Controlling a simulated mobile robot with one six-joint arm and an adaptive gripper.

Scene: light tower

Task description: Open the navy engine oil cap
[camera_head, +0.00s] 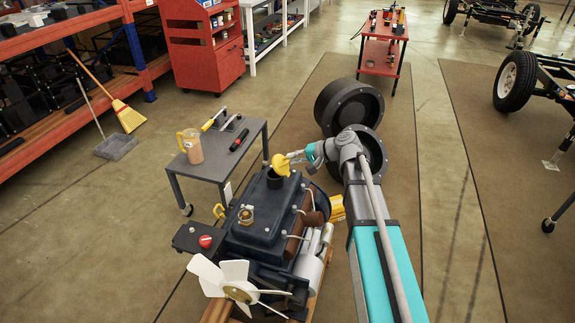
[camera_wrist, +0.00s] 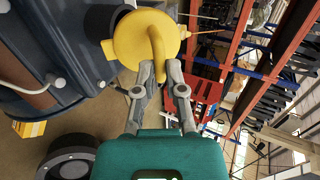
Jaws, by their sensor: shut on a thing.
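The navy engine (camera_head: 258,215) stands at the lower middle of the head view, and its side fills the left of the wrist view (camera_wrist: 45,45). Its dark filler neck (camera_head: 274,180) rises from the top. My gripper (camera_head: 300,156) is shut on the handle of the yellow oil cap (camera_head: 281,164). The cap is tipped on its side just above the neck, with its short plug pointing left, and looks apart from the neck. In the wrist view my gripper (camera_wrist: 158,72) pinches the handle of the cap (camera_wrist: 135,42); the grip is partly hidden by the handle.
A grey table (camera_head: 205,165) with a jug (camera_head: 190,145) and tools stands left of the engine. A white fan (camera_head: 222,280) is at its front. A red cart (camera_head: 382,50) stands farther back. Open floor lies right.

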